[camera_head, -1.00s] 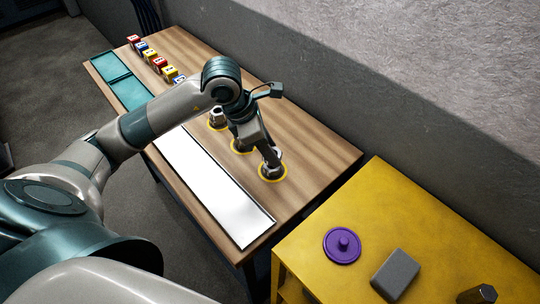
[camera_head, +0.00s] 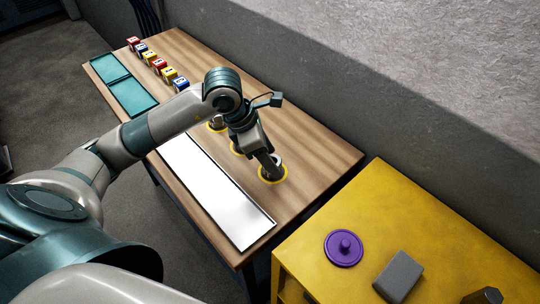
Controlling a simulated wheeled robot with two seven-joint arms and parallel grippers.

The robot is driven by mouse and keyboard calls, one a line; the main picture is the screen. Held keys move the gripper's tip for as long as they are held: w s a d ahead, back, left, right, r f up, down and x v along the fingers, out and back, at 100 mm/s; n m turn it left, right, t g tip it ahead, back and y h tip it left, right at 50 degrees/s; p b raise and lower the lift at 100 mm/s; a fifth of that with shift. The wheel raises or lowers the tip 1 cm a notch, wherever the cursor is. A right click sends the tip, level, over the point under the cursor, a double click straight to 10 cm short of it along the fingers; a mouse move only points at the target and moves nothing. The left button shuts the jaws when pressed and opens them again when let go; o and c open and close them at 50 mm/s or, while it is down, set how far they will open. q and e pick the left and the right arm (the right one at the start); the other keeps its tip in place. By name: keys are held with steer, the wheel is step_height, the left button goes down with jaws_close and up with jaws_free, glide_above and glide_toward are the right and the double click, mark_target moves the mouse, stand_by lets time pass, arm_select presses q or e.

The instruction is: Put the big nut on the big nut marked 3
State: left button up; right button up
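Metal nuts stand in a row of yellow rings on the wooden table. One nut (camera_head: 279,159) is in the nearest ring (camera_head: 283,180), partly covered by my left gripper (camera_head: 273,174). Another nut (camera_head: 215,122) stands in the far ring, partly hidden by my arm. The middle ring (camera_head: 235,149) is mostly behind my wrist, so its contents are hidden. My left gripper points down at the nearest ring; its fingers are too small and covered to tell open from shut, or whether it holds a nut. No number marks are readable. My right gripper is out of view.
Several lettered or numbered cubes (camera_head: 158,66) line the far end, beside teal trays (camera_head: 132,98). A long white panel (camera_head: 215,190) lies along the front edge. A yellow table (camera_head: 310,250) holds a purple knobbed disc (camera_head: 343,248), a grey block (camera_head: 398,276) and a dark hexagonal piece (camera_head: 486,296).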

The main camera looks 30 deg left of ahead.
arm_select(q)
steer(key=shift+a+r+p, duration=0.1)
steer(key=shift+r+p, duration=0.25)
steer(key=shift+r, duration=0.1)
steer(key=p+v, duration=0.3)
steer(key=v, duration=0.8)
steer(key=shift+s+p, duration=0.2)
steer(key=shift+p, duration=0.2)
